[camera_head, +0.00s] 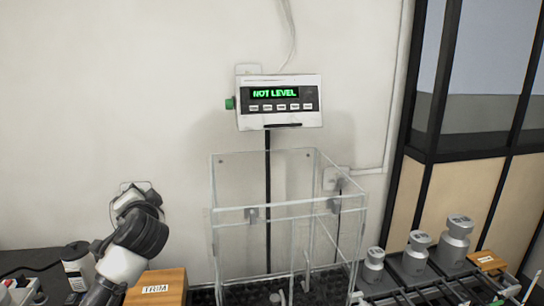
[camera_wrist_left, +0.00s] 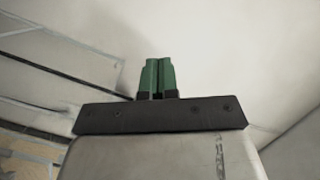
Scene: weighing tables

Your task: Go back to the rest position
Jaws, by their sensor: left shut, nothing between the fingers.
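My left gripper (camera_wrist_left: 158,62) shows in the left wrist view as two green fingers side by side, shut with nothing between them. My right gripper is in neither view.
A clear-walled box (camera_head: 213,225) stands at centre, below a display (camera_head: 278,103) reading "NOT LEVEL". A wooden block marked TRIM (camera_head: 170,284) is beside my left arm. Metal weights (camera_head: 416,254) stand at right.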

